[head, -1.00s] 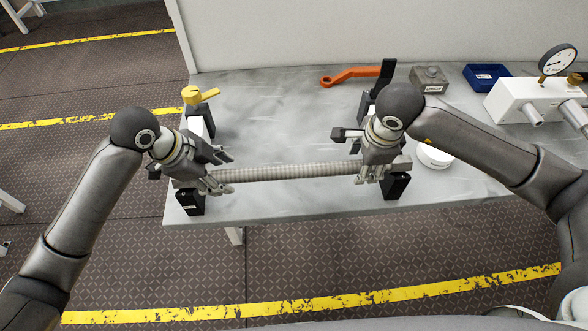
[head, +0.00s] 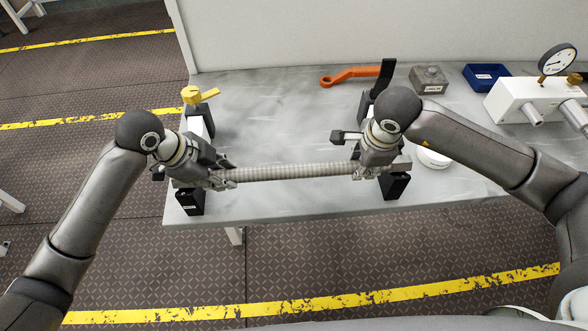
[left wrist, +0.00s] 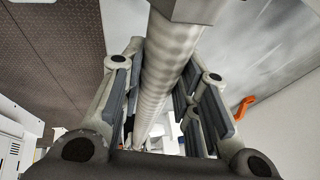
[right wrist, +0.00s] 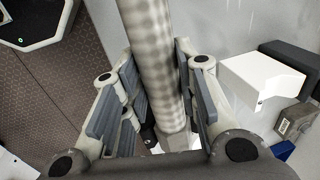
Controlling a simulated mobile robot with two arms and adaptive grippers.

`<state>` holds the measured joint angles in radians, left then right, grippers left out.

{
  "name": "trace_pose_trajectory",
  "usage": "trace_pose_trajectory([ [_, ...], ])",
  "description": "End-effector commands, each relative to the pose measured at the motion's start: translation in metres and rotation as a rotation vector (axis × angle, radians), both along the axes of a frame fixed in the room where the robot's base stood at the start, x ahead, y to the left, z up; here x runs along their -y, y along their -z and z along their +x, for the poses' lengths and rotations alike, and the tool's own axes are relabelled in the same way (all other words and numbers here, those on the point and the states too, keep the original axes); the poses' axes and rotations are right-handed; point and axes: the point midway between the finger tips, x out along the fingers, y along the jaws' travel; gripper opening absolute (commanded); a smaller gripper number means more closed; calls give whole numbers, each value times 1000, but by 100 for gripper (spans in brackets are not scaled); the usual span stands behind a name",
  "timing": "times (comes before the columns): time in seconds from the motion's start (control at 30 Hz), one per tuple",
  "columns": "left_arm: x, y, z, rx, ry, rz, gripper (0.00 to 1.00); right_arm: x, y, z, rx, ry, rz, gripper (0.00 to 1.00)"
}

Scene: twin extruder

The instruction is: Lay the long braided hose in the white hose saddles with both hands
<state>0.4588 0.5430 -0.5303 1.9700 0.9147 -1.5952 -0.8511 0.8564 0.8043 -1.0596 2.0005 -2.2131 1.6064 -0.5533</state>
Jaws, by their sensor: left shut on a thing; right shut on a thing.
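The long braided hose (head: 295,172) runs left to right along the front of the grey table, with pale metal ends. My left gripper (head: 226,179) is shut on the hose near its left end. My right gripper (head: 365,173) is shut on it near its right end. The hose (left wrist: 160,75) passes between the fingers in the left wrist view, and the hose (right wrist: 150,50) does so in the right wrist view. A white saddle-like block (right wrist: 258,82) shows in the right wrist view; a white part (head: 197,127) stands behind my left gripper. The hose's exact support is hidden.
Black blocks stand below the hose at the left (head: 190,203) and right (head: 396,187). The middle of the table is clear.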

Motion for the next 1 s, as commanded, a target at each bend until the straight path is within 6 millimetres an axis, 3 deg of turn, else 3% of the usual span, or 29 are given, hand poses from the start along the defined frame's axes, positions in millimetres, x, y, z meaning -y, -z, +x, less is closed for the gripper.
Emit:
trace_pose_trajectory([
  [0.47, 0, -7, 1, 3, -1, -1, 0, 0, -7, 1, 3, 1, 0, 0],
  [1.0, 0, -48, 1, 3, -1, -1, 0, 0, -48, 1, 2, 1, 0, 0],
])
